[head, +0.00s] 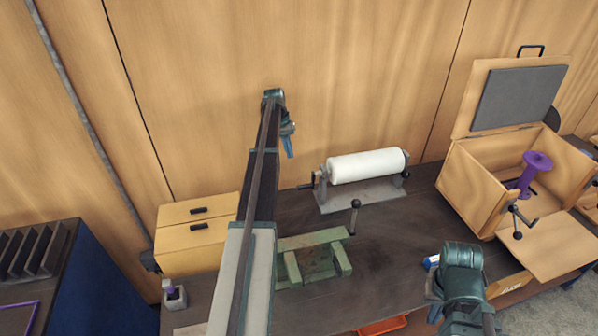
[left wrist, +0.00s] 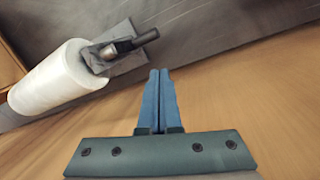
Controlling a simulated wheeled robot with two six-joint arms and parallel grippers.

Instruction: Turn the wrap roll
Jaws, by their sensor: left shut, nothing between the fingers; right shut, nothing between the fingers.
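The wrap roll (head: 366,166) is a white cylinder lying on its side on a grey stand (head: 345,198) at the back of the table. A crank with a dark handle (head: 306,186) sticks out at its left end. In the left wrist view the roll (left wrist: 48,88) and its crank handle (left wrist: 146,37) show at the upper left. My left gripper (head: 289,146) hangs above and left of the crank, apart from it; its blue fingers (left wrist: 158,98) are shut and empty. My right gripper (head: 434,288) is low at the front right, well away from the roll, partly hidden by its own wrist.
A green vise-like fixture (head: 315,258) with a black-knobbed lever (head: 355,203) stands in front of the roll. An open wooden box (head: 475,187) with a purple spool (head: 536,170) is at the right. A drawer unit (head: 195,245) stands left; a wooden wall (head: 350,60) closes the back.

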